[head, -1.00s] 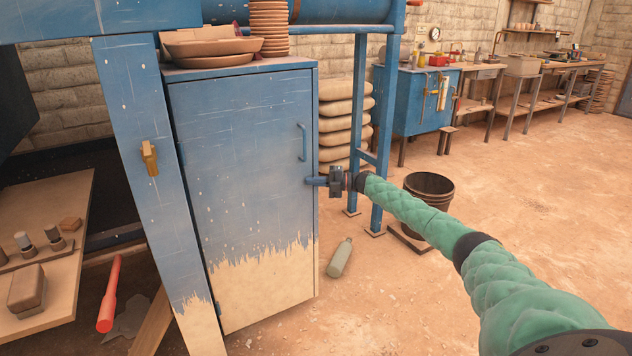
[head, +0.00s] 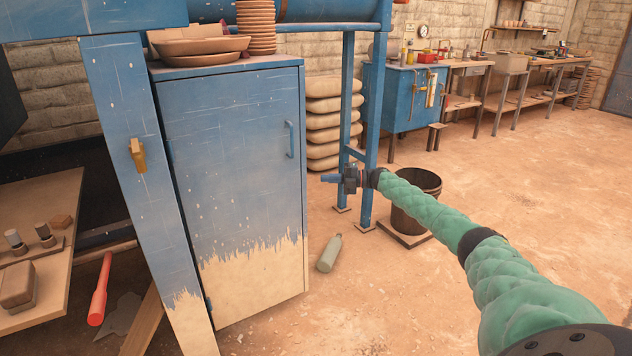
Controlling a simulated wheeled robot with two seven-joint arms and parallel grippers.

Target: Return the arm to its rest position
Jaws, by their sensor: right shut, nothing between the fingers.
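My right arm, in a green padded sleeve, reaches in from the lower right. My right gripper (head: 328,178) is shut and empty, pointing left. In the picture it stands just right of the blue cabinet (head: 235,160), with a gap between its fingertips and the cabinet's edge. The cabinet door is closed, with a blue handle (head: 290,139) up and left of the gripper. My left gripper is not in view.
A green bottle (head: 329,253) lies on the floor below the gripper. A dark bucket (head: 416,200) stands behind my right arm, near the blue frame's legs (head: 372,130). Stacked sacks (head: 322,135) stand behind. The floor at right is open.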

